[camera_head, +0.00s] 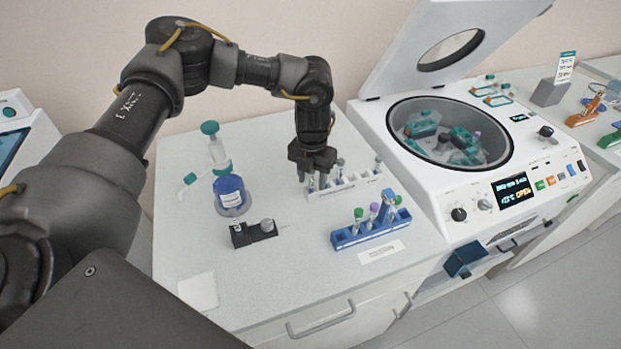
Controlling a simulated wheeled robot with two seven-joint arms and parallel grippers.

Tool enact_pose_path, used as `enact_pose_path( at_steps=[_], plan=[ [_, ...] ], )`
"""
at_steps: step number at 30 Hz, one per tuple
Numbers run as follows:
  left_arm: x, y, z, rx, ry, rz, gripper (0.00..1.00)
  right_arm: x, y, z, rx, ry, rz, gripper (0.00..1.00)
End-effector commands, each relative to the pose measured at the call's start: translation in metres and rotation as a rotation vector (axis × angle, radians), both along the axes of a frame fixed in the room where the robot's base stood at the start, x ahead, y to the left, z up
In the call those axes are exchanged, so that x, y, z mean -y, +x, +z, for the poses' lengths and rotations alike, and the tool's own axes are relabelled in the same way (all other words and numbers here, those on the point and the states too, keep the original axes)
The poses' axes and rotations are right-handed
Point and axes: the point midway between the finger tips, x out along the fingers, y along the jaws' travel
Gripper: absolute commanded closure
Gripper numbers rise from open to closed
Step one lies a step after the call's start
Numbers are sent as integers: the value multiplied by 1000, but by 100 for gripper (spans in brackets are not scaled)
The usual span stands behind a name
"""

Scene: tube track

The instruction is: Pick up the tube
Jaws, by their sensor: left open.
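My left gripper (313,175) is open and points down at the left part of the white tube rack (345,189). Its fingers overlap the tubes at that end, so I cannot tell whether they touch one. A tube (340,167) stands in the white rack just right of the fingers, and another tube (377,165) stands at its right end. The blue rack (371,233) in front holds tubes with green and purple caps, among them a green-capped tube (358,217). My right gripper is not in view.
An open centrifuge (480,204) with its lid raised stands right of the racks. A bottle with blue liquid (230,192) and a small black block (253,233) stand to the left. The front left of the counter is mostly clear, with a white pad (198,291).

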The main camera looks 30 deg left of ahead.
Motion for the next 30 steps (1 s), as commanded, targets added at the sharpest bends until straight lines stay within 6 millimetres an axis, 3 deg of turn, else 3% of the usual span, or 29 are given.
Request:
enact_pose_path(
  at_steps=[2, 6, 15, 25, 30],
  plan=[
    [-1, 0, -1, 1, 0, 1, 56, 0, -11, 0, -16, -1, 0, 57],
    [-2, -1, -1, 1, -1, 4, 56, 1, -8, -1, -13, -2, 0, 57],
    [-1, -1, -1, 1, -1, 4, 95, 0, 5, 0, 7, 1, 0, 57],
    [-1, -1, 0, 1, -1, 3, 95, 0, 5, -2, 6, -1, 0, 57],
    [-1, 0, 10, 3, -3, 3, 95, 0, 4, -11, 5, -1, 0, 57]
  ],
)
